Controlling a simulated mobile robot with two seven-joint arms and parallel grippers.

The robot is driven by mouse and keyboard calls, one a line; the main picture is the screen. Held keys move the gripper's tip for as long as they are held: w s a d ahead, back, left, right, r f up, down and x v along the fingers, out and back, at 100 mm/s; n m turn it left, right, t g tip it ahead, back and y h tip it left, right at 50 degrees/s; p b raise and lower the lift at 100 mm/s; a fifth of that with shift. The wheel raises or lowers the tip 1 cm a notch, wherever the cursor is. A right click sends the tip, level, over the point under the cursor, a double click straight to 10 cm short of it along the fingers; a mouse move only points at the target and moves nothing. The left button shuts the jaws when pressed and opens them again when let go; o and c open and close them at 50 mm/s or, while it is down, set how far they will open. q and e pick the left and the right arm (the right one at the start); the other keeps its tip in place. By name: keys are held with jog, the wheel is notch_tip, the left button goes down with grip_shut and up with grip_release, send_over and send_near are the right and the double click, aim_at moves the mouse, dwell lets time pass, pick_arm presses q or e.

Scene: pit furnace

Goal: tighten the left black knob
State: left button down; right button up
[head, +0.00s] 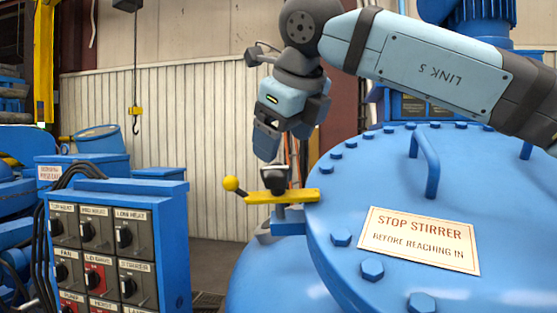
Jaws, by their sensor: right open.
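A black knob (275,177) sits on a yellow bar (283,196) at the left edge of the blue round lid (400,190). It is the only knob that I see at the lid, and its upper part lies close to my gripper. My right gripper (284,144) hangs above the knob, pointing down, with its two fingers apart and nothing between them. I cannot tell whether a finger touches the knob. My left gripper is not in view.
A yellow ball handle (231,184) sticks out left of the bar. A switch panel (102,250) with several black rotary switches stands at lower left. The lid carries bolts, a blue handle (425,165) and a "STOP STIRRER" sign (418,240).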

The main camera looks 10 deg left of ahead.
jog(key=v, duration=0.7)
jog(key=shift+f, duration=0.15)
